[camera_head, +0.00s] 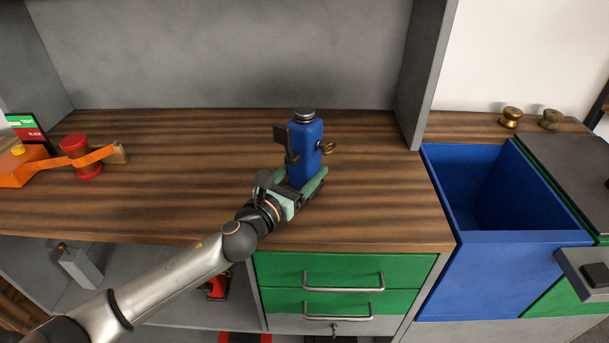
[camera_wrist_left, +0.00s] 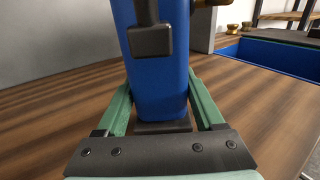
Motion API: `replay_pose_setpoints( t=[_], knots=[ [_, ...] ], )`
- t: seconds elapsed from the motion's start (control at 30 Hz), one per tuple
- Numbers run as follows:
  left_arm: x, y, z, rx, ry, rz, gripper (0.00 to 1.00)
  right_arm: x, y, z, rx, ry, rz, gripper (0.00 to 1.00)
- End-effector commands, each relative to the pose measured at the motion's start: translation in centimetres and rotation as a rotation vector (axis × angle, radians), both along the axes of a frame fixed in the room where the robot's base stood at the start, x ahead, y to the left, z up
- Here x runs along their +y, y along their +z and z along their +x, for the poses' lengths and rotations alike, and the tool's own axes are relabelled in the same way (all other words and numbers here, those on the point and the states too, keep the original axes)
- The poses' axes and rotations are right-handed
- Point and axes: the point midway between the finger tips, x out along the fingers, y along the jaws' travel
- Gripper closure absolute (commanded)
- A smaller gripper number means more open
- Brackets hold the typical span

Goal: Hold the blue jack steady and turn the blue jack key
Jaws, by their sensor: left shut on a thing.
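The blue jack (camera_head: 306,150) stands upright on the wooden worktop, with a dark round cap on top and a dark bracket on its left side. The blue jack key (camera_head: 327,148), a brass piece, sticks out from its right side; part of it shows at the top of the left wrist view (camera_wrist_left: 212,3). My left gripper (camera_head: 306,190) is shut on the lower body of the jack, one green finger on each side. The jack also fills the middle of the left wrist view (camera_wrist_left: 158,75). My right gripper is not in view.
An orange device with a red spool (camera_head: 80,158) sits at the left of the worktop (camera_head: 190,190). A blue bin (camera_head: 510,240) is to the right, with brass knobs (camera_head: 511,117) behind it. Green drawers (camera_head: 345,268) are below. The worktop around the jack is clear.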

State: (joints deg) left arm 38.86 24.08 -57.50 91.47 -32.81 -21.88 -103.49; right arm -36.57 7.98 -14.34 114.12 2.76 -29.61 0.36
Motion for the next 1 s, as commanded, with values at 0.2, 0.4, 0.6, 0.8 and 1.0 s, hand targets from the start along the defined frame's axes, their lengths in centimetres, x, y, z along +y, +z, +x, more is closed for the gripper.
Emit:
replay_pose_setpoints(
  t=[0.2, 0.4, 0.6, 0.8, 1.0],
  knots=[
    [-0.1, 0.0, 0.9, -0.012, -0.003, -0.005, 1.00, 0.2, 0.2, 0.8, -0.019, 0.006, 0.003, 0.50],
    [-0.1, 0.0, 0.9, -0.011, -0.003, -0.004, 1.00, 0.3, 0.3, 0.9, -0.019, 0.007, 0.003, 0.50],
    [-0.1, -0.1, 0.9, -0.011, -0.003, -0.004, 1.00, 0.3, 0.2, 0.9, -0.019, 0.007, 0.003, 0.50],
    [-0.1, -0.5, 0.9, -0.010, -0.002, -0.005, 1.00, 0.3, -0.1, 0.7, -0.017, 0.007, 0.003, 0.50],
    [0.0, -1.0, 0.8, -0.010, -0.002, -0.005, 1.00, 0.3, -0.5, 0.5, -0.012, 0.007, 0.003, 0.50]
  ],
)
